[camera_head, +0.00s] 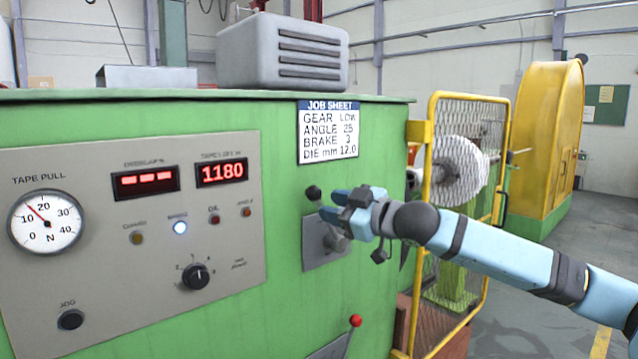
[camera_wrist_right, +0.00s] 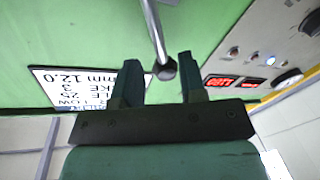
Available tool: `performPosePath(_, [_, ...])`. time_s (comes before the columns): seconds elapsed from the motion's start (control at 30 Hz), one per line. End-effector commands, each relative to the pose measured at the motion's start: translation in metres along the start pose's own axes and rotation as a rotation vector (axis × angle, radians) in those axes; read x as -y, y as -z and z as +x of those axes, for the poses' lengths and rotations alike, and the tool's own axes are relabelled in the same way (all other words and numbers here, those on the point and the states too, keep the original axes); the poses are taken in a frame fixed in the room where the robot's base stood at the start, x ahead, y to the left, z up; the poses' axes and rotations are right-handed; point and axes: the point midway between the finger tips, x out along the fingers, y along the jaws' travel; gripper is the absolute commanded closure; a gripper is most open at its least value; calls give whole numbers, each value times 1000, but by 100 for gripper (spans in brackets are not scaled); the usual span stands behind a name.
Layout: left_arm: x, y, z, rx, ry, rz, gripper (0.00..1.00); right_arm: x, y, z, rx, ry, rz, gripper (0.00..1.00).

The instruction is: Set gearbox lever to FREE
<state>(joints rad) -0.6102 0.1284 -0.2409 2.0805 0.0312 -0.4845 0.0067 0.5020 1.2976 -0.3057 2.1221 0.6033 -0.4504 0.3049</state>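The gearbox lever's dark ball knob (camera_head: 313,192) stands out from a grey plate (camera_head: 322,246) on the green cabinet front. My right gripper (camera_head: 334,205) is just right of the knob, with its blue fingers pointing at the panel. In the right wrist view, the lever's metal rod comes down from the top and ends in the knob (camera_wrist_right: 165,69). The knob shows between the open fingertips (camera_wrist_right: 157,68), nearer the right finger, and I see no clear grip on it. The gripper hides part of the plate and any position marks. My left gripper is not in view.
A control panel (camera_head: 110,210) with gauge, displays and knobs is left of the lever. A job sheet (camera_head: 328,131) hangs above it. A red-tipped handle (camera_head: 355,321) sticks out below. A yellow mesh guard (camera_head: 462,170) stands to the right, behind my right arm.

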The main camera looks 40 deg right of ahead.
Motion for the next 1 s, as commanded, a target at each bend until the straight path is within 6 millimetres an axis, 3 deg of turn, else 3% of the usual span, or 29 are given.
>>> performPosePath(0.03, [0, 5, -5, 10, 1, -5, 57, -3, 7, 7, -3, 0, 4, 62])
performPosePath(0.3, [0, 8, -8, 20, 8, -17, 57, 0, 3, 35, -2, 1, 0, 62])
performPosePath(0.67, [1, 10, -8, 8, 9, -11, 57, 1, 0, 40, 0, 2, -2, 62])
performPosePath(0.83, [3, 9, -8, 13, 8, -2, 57, 1, 0, 40, -1, 2, -1, 96])
performPosePath(1.0, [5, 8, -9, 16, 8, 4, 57, 1, 2, 39, -4, 1, -2, 100])
